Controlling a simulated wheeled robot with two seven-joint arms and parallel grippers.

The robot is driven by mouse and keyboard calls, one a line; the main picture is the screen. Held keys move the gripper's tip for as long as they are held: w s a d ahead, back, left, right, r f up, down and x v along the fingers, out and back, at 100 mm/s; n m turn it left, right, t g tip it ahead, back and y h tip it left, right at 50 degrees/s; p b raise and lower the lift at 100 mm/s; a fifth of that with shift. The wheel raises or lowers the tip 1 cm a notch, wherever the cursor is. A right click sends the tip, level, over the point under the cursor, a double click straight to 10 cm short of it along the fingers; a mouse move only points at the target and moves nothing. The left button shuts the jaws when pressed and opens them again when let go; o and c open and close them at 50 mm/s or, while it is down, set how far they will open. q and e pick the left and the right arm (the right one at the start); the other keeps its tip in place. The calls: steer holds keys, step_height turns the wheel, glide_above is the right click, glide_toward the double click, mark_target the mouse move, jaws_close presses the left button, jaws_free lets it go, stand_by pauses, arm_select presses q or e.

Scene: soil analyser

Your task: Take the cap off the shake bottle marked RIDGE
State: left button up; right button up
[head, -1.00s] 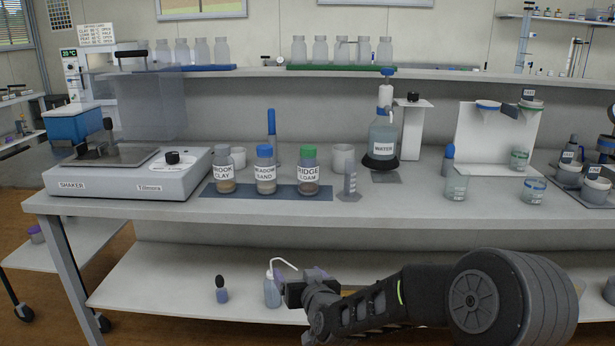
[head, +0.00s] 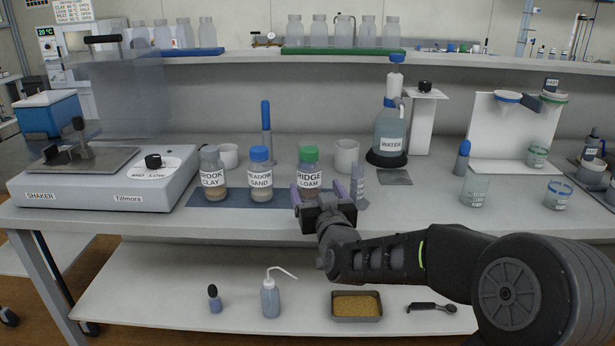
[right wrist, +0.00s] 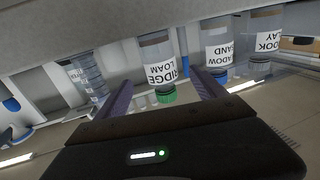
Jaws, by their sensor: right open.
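The bottle marked RIDGE LOAM (head: 308,177) stands upright on a dark blue mat (head: 230,197), with brown soil inside. Its green cap (head: 309,153) is on. My right gripper (head: 325,191) is open in front of the bottle, below the cap's height in the head view. In the right wrist view the bottle (right wrist: 163,62) appears upside down, with its green cap (right wrist: 166,97) between the two purple fingers (right wrist: 162,98) in the picture. I see no contact between fingers and bottle. My left gripper is not in view.
The MEADOW SAND bottle (head: 260,177) with a blue cap and the BROOK CLAY bottle (head: 212,178) stand left of RIDGE. A white cup (head: 346,156) is behind right. A grey stepped piece (head: 358,185) stands close on the right. The shaker (head: 100,190) is far left.

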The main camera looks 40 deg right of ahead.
mark_target(309, 172)
steer(key=shift+x, duration=1.3)
steer(key=x, duration=0.5)
steer(key=shift+w+r, duration=0.1)
steer(key=shift+r, duration=0.05)
steer(key=shift+c, duration=0.2)
steer(key=c, duration=1.5)
steer(key=shift+o, duration=0.2)
steer(key=shift+r, duration=0.2)
